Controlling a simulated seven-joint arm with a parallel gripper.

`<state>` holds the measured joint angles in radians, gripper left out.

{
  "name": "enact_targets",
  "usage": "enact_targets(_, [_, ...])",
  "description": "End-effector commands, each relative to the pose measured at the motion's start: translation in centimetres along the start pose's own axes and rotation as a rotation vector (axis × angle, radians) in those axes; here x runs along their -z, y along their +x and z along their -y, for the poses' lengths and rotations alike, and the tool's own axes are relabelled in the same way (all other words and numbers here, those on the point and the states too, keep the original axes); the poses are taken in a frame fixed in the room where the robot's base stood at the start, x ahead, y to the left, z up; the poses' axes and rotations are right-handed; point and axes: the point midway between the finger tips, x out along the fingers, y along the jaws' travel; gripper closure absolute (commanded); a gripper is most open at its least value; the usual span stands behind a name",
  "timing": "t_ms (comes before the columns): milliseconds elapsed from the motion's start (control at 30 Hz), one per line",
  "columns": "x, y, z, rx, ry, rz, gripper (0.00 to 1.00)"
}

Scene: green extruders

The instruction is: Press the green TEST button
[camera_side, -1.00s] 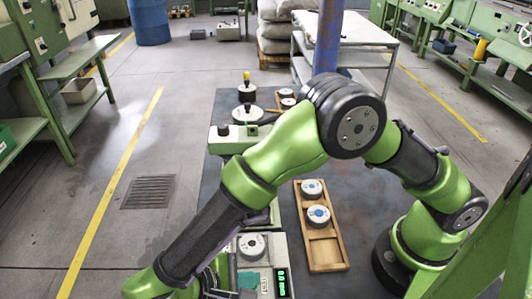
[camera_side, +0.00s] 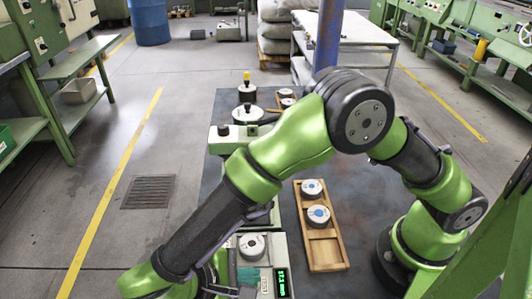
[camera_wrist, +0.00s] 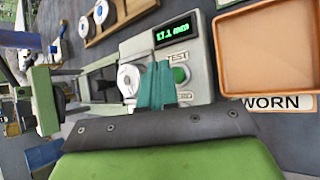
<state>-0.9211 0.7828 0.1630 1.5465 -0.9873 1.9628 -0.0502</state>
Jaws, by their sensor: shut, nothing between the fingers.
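The green TEST button (camera_wrist: 180,74) is a round button below the TEST label on the gauge's pale panel (camera_wrist: 203,62). In the side view the gauge (camera_side: 276,247) is at the bottom centre, and the button cannot be made out there. My gripper (camera_wrist: 156,84) has teal fingers closed together with nothing between them. In the wrist view they appear just left of the button, overlapping the panel; I cannot tell whether they touch it. The lit display (camera_wrist: 174,32) reads about 17.1 mm. A white ring-shaped part (camera_wrist: 129,80) sits on the gauge beside the fingers.
An orange-brown tray (camera_wrist: 221,55) with a WORN label (camera_wrist: 279,103) is right of the gauge in the wrist view. A wooden tray (camera_side: 328,252) with two round parts stands on the dark table in the side view. A second green-and-white device (camera_side: 236,137) is farther back.

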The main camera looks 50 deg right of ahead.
Motion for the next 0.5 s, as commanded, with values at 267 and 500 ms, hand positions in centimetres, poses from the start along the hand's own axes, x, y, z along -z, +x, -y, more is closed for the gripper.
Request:
enact_targets(267, [-0.4, -0.7, -0.5, 0.0, 0.001, -0.003, 1.0])
enact_targets(500, [-1.6, -2.3, -1.7, 0.001, 0.002, -0.002, 1.0])
